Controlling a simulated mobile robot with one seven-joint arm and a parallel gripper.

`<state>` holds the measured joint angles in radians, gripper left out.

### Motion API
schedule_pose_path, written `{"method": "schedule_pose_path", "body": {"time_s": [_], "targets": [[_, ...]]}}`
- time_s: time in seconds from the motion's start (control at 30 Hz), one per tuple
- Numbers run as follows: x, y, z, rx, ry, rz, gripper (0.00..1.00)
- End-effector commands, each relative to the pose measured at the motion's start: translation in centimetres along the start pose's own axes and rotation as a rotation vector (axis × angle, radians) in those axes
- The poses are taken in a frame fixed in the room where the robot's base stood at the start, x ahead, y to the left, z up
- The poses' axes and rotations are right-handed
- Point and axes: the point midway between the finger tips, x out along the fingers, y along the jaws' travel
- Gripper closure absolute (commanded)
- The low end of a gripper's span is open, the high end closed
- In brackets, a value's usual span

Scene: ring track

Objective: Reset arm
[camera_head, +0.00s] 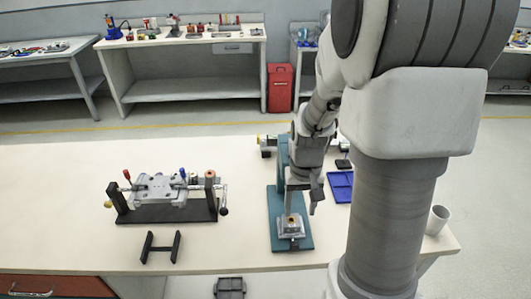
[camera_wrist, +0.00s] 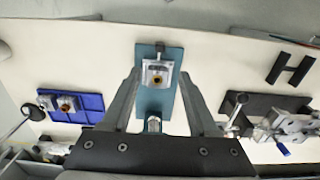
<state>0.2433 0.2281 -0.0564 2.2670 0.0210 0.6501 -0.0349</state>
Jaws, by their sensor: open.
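My gripper (camera_wrist: 160,72) is open in the wrist view, its two fingers spread apart with nothing held between them. In the head view my gripper (camera_head: 302,193) points down above a teal base plate (camera_head: 277,208) on the table. In the wrist view this block (camera_wrist: 157,74) shows between and beyond the fingertips, on the teal plate (camera_wrist: 175,57). I cannot tell the exact height of the fingertips above it. My arm hides part of the plate's far end.
A grey device on a black stand (camera_head: 165,212) stands at left, with a black H-shaped piece (camera_head: 161,247) in front. A blue tray (camera_head: 340,187) and a white cup (camera_head: 437,220) are at right. Workbenches (camera_head: 190,88) and a red bin (camera_head: 280,88) stand behind. The table's left side is clear.

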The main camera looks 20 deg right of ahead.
Motion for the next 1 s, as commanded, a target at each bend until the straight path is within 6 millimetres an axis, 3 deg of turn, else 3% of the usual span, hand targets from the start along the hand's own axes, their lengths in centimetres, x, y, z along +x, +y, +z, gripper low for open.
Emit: {"method": "schedule_pose_path", "body": {"time_s": [0.13,0.23,0.47,0.7,1.0], "targets": [[-0.3,-0.1,0.0,-0.003,0.006,-0.001,0.4],[-1.7,-0.7,0.2,-0.017,0.031,-0.003,0.4],[-7.6,-3.0,2.0,-0.081,0.147,-0.016,0.4],[-13.2,-5.0,5.3,-0.155,0.275,-0.033,0.4],[-17.9,-6.5,10.4,-0.239,0.425,-0.056,0.4]]}}
